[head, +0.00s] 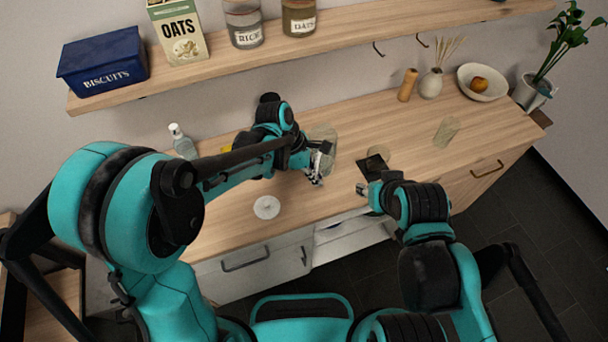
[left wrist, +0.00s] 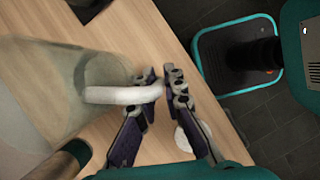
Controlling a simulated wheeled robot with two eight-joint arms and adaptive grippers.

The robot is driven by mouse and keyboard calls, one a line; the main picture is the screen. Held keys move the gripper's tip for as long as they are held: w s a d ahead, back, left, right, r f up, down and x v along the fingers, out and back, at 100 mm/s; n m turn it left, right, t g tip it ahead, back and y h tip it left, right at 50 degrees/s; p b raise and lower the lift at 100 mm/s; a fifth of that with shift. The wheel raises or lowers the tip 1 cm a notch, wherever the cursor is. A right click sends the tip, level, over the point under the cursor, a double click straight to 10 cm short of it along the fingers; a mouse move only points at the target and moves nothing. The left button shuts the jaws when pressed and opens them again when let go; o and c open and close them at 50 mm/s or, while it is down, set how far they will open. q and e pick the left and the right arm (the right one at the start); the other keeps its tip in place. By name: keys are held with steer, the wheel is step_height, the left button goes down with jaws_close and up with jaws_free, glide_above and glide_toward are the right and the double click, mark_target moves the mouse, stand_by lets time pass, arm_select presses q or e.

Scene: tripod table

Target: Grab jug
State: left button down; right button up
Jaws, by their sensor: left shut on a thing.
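The jug (head: 325,133) is a see-through, greenish vessel on the wooden counter, partly hidden behind my left gripper in the head view. In the left wrist view its clear body (left wrist: 100,68) fills the left side, and its white handle (left wrist: 115,95) reaches between my fingers. My left gripper (head: 317,165) is shut on the handle; its dark fingers also show in the left wrist view (left wrist: 163,88). My right gripper (head: 363,189) is near the counter's front edge, to the right of the jug and apart from it. Its fingers are too small to judge.
A dark flat square (head: 373,166) lies near my right gripper. A white disc (head: 266,207) is at the front left. A clear bottle (head: 183,143) stands at the back left, a clear glass (head: 446,131) at the right. A shelf (head: 350,35) hangs above; the counter between glass and bowl (head: 483,83) is clear.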

arm_select(q)
steer(key=s+d+r+p, duration=0.1)
steer(key=d+r, duration=0.2)
steer(key=d, duration=0.3)
steer(key=shift+s+r, duration=0.4)
steer(key=shift+d, duration=0.1)
stand_by(1.3)
